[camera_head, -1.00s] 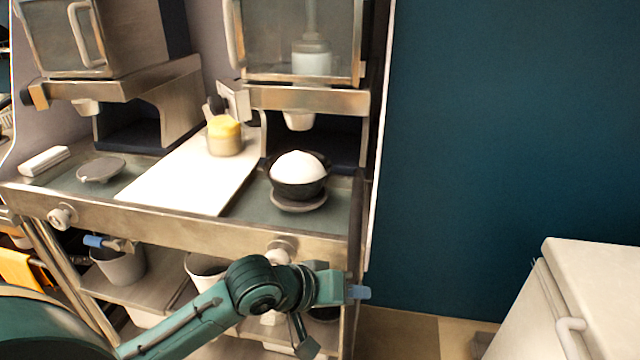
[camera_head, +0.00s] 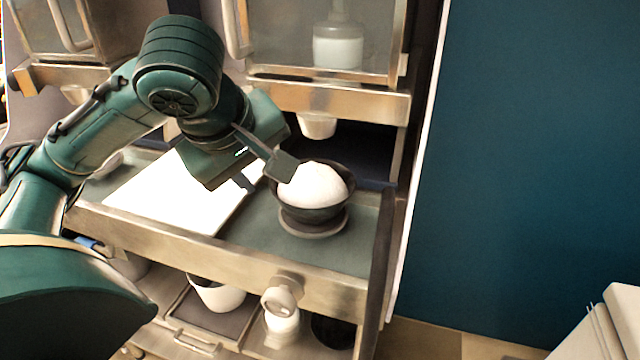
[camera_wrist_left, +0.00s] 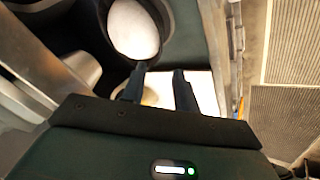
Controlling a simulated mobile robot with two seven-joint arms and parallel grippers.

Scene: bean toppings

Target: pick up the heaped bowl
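The heaped bowl (camera_head: 313,212) is dark and holds a rounded white mound (camera_head: 313,184). It sits upright on a round grey coaster (camera_head: 312,228) on the counter's right part. In the left wrist view the mound (camera_wrist_left: 133,28) and the dark bowl are at the top. My left gripper (camera_head: 267,172) is just left of the bowl, near its rim. In the left wrist view my left gripper (camera_wrist_left: 159,72) has its two fingers apart with nothing held between them. I cannot tell whether the nearer finger touches the bowl. My right gripper is not in view.
A white board (camera_head: 168,193) lies left of the bowl, partly hidden by my left arm. A dispenser with a white nozzle (camera_head: 318,125) hangs above and behind the bowl. The counter's metal front edge (camera_head: 225,258) runs below. White containers (camera_head: 220,294) stand on the lower shelf.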

